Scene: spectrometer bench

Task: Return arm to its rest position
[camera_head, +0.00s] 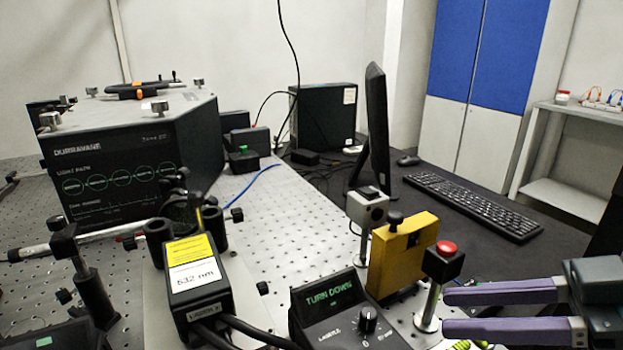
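My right gripper (447,312) comes in from the lower right edge. Its two purple fingers point left and are spread, with a clear gap and nothing visible between them. The fingertips are close to the metal post under a red push button (446,248) on a black box; I cannot tell whether they touch it. A black laser controller (340,310) stands left of the button, with a dial and a display reading "TURN DOWN". My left gripper is not in view.
A yellow block (402,252) and a grey post-mounted box (367,209) stand behind the button. The 532 nm laser head (196,278) and large spectrometer (130,160) are at left. A monitor (375,125) and keyboard (475,205) are behind. Dark desk right of the yellow block is fairly clear.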

